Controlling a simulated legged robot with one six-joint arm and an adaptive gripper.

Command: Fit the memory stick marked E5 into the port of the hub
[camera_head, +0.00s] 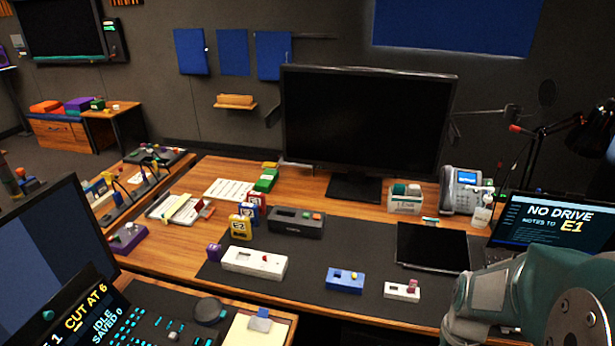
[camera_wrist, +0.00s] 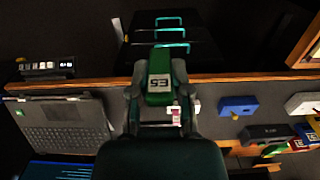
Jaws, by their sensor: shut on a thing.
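In the wrist view my gripper (camera_wrist: 158,92) is shut on a green memory stick (camera_wrist: 160,68), its white E5 label upside down in the picture. The stick is held above the desk's edge region, apart from anything below. In the head view only my arm shows, at the lower right; gripper and stick are out of frame. Which device is the hub is unclear.
A yellow stick marked E2 (camera_head: 241,229) stands beside the dark block. A monitor (camera_head: 365,120) and laptop (camera_head: 550,222) stand behind.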

